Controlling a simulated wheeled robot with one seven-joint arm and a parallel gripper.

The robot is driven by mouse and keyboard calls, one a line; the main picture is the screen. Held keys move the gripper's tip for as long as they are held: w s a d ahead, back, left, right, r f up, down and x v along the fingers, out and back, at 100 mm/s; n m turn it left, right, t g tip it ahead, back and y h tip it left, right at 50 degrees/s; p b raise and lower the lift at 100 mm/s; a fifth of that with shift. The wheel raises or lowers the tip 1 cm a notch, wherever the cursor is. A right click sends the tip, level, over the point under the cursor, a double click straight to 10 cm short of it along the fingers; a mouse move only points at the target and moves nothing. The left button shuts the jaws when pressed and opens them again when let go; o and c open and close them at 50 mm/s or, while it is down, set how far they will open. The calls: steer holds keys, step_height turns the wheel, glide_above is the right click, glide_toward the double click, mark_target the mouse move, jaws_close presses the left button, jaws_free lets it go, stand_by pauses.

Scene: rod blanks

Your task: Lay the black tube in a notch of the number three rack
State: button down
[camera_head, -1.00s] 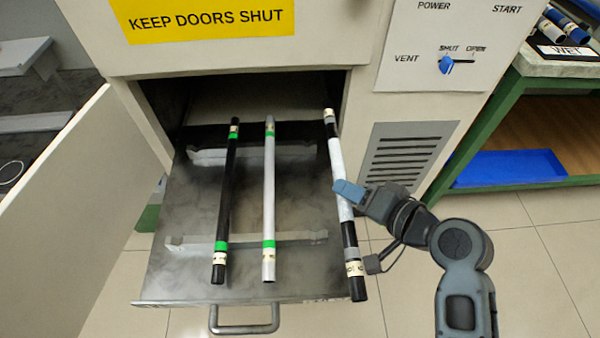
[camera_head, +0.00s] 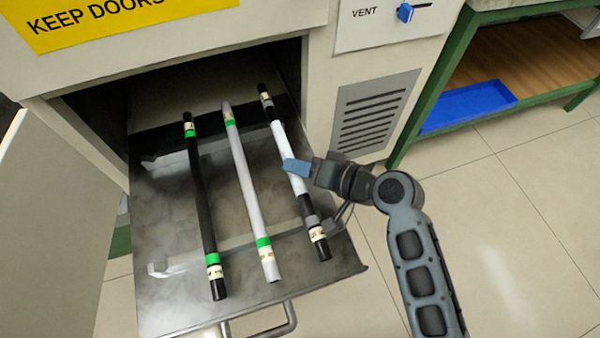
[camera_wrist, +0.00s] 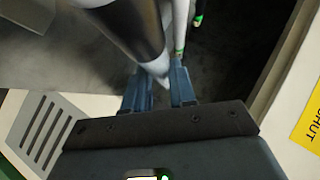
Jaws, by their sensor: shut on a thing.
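My gripper (camera_head: 297,168) is shut on a tube (camera_head: 314,233) with black ends, a white middle and pale label bands. The tube is over the right part of the pulled-out drawer (camera_head: 165,300); I cannot tell whether it touches anything. In the wrist view the tube (camera_wrist: 148,30) passes between the blue fingers (camera_wrist: 157,88). A black tube with green bands (camera_head: 202,205) lies at the left across two notched grey rails (camera_head: 172,267). A silver tube with green bands (camera_head: 245,180) lies beside it. No rack number is readable.
The cabinet front with its vent grille (camera_head: 375,112) rises behind and right of the drawer. An open door (camera_head: 60,210) stands left. A drawer handle (camera_head: 290,318) sticks out in front. A green bench (camera_head: 440,90) with a blue tray (camera_head: 470,105) is at upper right.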

steer(key=shift+f, duration=1.3)
steer(key=shift+f+b, duration=0.15)
steer(key=shift+b, duration=0.2)
steer(key=c, duration=0.9)
jaws_free()
